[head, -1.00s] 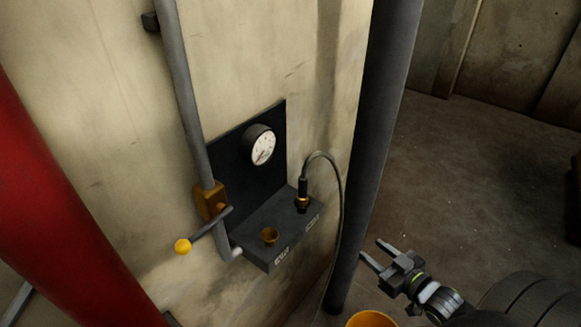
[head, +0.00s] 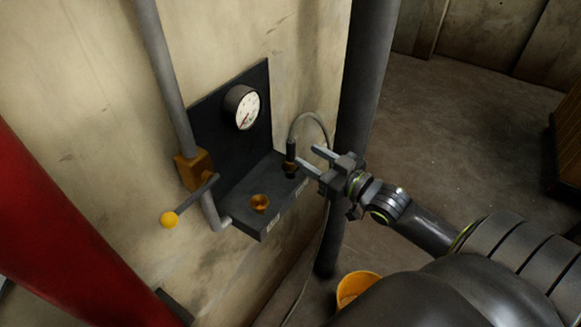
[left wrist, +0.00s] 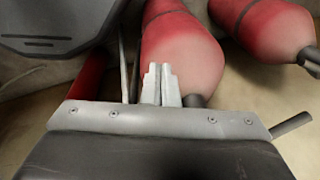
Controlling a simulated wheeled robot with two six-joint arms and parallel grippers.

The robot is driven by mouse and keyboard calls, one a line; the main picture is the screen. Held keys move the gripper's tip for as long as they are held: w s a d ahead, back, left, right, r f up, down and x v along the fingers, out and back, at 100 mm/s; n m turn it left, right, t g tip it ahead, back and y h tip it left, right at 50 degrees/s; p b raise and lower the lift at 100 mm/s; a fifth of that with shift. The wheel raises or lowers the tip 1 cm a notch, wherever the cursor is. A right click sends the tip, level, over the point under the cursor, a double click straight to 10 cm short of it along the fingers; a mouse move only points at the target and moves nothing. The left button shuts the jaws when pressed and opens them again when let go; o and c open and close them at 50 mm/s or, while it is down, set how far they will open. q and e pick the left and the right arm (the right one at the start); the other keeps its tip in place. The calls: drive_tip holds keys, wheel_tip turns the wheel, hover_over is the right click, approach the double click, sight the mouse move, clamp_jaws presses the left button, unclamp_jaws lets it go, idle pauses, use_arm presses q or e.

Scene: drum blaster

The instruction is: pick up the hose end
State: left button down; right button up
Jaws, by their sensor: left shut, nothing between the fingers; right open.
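The hose end (head: 291,152) is a dark upright fitting in the head view. Its base sits on the right part of a dark wall shelf (head: 243,222). A grey hose (head: 312,115) arcs up from it and drops to the right, partly behind my right gripper. My right gripper (head: 307,155) is open, its two fingers pointing left at the hose end. The tips are very close to it; I cannot tell whether they touch, and nothing is clearly held. My left gripper (left wrist: 160,86) shows in the left wrist view, shut and empty.
A round gauge (head: 242,107) is on the shelf's back plate. A brass cup-like fitting (head: 259,203) stands on the shelf. A lever with a yellow knob (head: 169,220) is at left. A dark column (head: 362,90) stands behind my right gripper. An orange bucket (head: 356,287) is below.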

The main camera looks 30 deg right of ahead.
sight(291, 147)
drive_tip(key=shift+a+b+x, duration=0.2)
drive_tip(key=shift+b+x, duration=0.45)
drive_tip(key=shift+x, duration=2.75)
drive_tip(key=shift+s+f, duration=0.1)
drive_tip(key=shift+c, duration=0.3)
clamp_jaws()
